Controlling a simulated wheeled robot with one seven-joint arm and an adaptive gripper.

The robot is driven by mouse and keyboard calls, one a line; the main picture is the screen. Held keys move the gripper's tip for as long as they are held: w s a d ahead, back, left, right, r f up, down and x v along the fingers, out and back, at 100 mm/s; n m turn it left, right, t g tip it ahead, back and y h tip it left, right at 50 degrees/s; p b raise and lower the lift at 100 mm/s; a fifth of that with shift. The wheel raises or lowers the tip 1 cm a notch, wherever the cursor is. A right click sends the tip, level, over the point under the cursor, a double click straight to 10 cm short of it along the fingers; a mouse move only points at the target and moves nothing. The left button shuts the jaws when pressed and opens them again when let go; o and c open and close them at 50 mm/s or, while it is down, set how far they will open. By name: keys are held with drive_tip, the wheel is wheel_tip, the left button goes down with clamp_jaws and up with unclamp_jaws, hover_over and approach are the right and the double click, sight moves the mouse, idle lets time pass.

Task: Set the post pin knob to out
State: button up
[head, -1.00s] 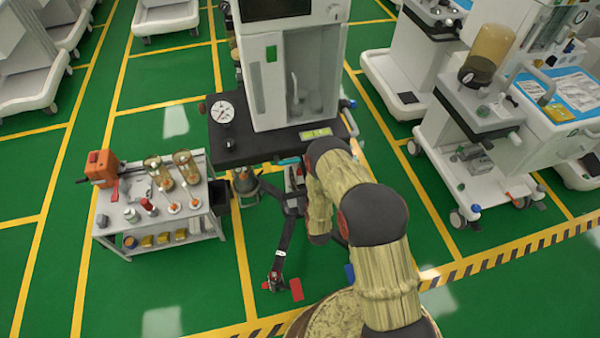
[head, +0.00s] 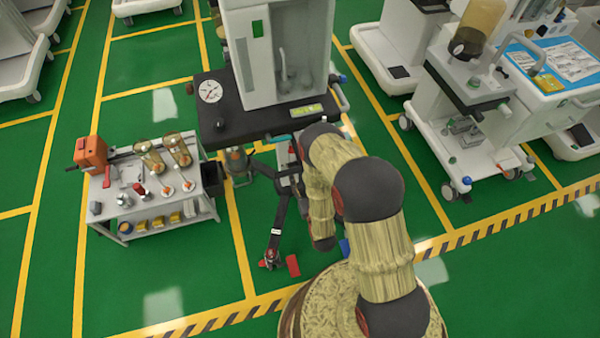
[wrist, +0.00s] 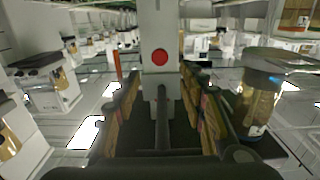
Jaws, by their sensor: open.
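In the wrist view, my gripper (wrist: 160,112) is open, with one finger on each side of a pale upright post (wrist: 160,25). A round red piece (wrist: 159,57) faces the camera on the post, above the fingertips in the picture. It may be the post pin knob, but its in or out position cannot be told. I cannot tell whether the fingers touch the post. In the head view my arm hides the gripper, and I cannot make out the knob there.
A grey side table (head: 140,227) with flasks is at left. Another cart (head: 476,150) is at right. Green floor lies between them.

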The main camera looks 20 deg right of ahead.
drive_tip(key=shift+f, duration=0.1)
drive_tip(key=s+f+g, duration=1)
drive_tip(key=f+g, duration=0.2)
drive_tip(key=f, duration=0.4)
drive_tip(key=s+r+p, duration=0.1)
drive_tip(key=s+r, duration=0.4)
drive_tip(key=r, duration=1.7)
drive_tip(key=s+r+p, duration=0.1)
drive_tip(key=s+r, duration=0.5)
drive_tip(key=r, duration=1.6)
drive_tip(key=s+r+p, duration=0.1)
drive_tip(key=s+r, duration=0.5)
drive_tip(key=r, duration=1.6)
drive_tip(key=shift+d+r, duration=0.25)
drive_tip(key=shift+r, duration=0.15)
